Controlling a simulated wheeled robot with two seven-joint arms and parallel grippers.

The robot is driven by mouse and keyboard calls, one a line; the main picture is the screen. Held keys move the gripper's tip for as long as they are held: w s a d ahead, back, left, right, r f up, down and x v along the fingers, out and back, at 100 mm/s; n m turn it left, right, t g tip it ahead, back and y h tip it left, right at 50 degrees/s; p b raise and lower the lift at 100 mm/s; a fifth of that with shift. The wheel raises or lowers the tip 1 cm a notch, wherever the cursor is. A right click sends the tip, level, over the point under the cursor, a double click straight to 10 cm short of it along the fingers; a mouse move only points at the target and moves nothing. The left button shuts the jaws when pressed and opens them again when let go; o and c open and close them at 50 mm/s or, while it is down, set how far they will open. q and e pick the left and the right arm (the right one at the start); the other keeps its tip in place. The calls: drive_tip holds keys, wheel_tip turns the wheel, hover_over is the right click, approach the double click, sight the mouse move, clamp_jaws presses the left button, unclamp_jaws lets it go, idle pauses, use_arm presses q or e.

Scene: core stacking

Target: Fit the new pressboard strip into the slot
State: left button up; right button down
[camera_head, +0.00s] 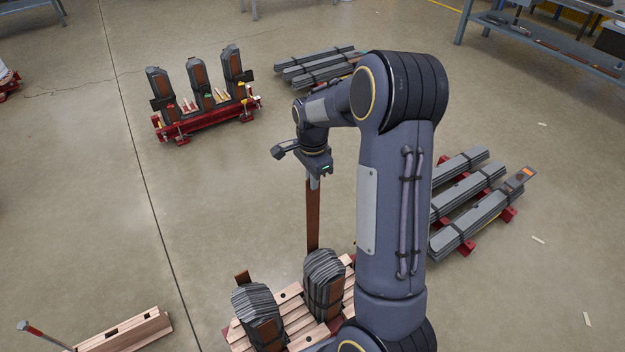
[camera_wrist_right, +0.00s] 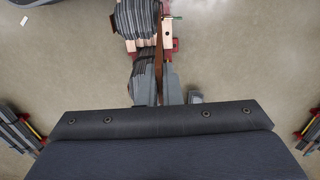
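My right gripper (camera_head: 314,181) is shut on the upper end of a long brown pressboard strip (camera_head: 312,218), which hangs upright below it. The strip's lower end is just behind the nearer core's right-hand stack (camera_head: 323,284); I cannot tell whether it touches anything. The left-hand stack (camera_head: 258,316) stands beside it, with a short brown piece (camera_head: 243,277) behind it. In the right wrist view the strip (camera_wrist_right: 158,62) runs past the grey stacked laminations (camera_wrist_right: 136,20). The slot itself cannot be made out. My left gripper is not in view.
The core stands on a wooden slatted base (camera_head: 292,308). A wooden beam (camera_head: 130,331) lies at bottom left. A red stand with three upright stacks (camera_head: 198,82) is at the back left. Grey lamination bars lie on red supports (camera_head: 466,248) at right. The floor between is clear.

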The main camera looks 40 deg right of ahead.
sight(312, 193)
drive_tip(key=shift+r, duration=0.1)
drive_tip(key=shift+f+b, duration=1.85)
drive_tip(key=shift+f, duration=1.15)
drive_tip(key=shift+p, duration=0.4)
